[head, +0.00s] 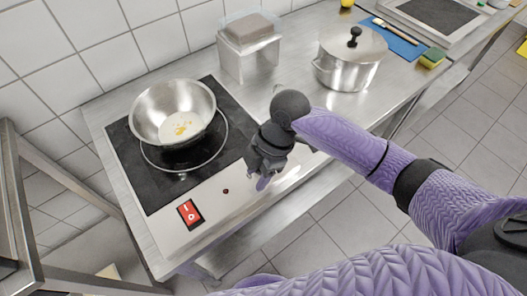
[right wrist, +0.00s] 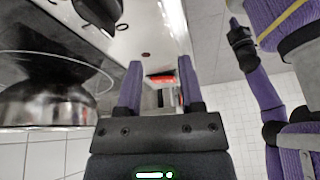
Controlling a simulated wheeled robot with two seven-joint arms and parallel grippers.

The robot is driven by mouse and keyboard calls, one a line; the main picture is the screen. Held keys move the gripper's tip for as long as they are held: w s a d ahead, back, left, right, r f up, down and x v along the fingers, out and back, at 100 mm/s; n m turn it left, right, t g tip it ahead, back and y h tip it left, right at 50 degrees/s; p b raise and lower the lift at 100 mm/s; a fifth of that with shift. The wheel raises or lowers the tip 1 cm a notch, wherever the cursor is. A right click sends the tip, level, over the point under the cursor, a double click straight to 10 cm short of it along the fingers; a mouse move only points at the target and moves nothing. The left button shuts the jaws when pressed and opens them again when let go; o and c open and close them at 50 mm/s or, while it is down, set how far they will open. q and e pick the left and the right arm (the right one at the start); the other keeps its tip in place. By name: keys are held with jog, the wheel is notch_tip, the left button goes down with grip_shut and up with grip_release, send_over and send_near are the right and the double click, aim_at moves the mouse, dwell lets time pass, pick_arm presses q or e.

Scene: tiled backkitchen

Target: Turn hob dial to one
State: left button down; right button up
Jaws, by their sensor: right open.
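The hob (head: 160,205) has a black glass top and a pale front panel. The dark hob dial (right wrist: 100,12) shows in part at the top of the right wrist view, which is upside down. In the head view my right gripper hides it. My right gripper (head: 264,182) is over the right part of the panel. In the right wrist view its two purple fingers (right wrist: 157,85) are apart with nothing held between them, close to the dial but not around it. The dial's setting is not readable. My left gripper (right wrist: 237,30) shows small at the right; its jaws are unclear.
A metal bowl (head: 149,103) with yellowish contents stands on the hob glass. A red switch (head: 190,213) and a small red light (head: 225,191) are on the panel.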

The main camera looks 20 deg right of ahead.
jog(key=w+d+r+n, duration=0.2)
jog(key=w+d+r, duration=0.4)
jog(key=d, duration=0.1)
jog(key=shift+g, duration=0.3)
jog(key=x, duration=0.3)
jog(key=b+x, duration=0.1)
jog(key=x, duration=0.2)
jog(key=b+x, duration=0.1)
jog(key=x, duration=0.3)
jog(key=shift+w+a+r, duration=0.1)
jog(key=shift+w+a, duration=0.1)
jog(key=shift+a, duration=0.1)
jog(key=shift+c, duration=0.3)
grip_shut()
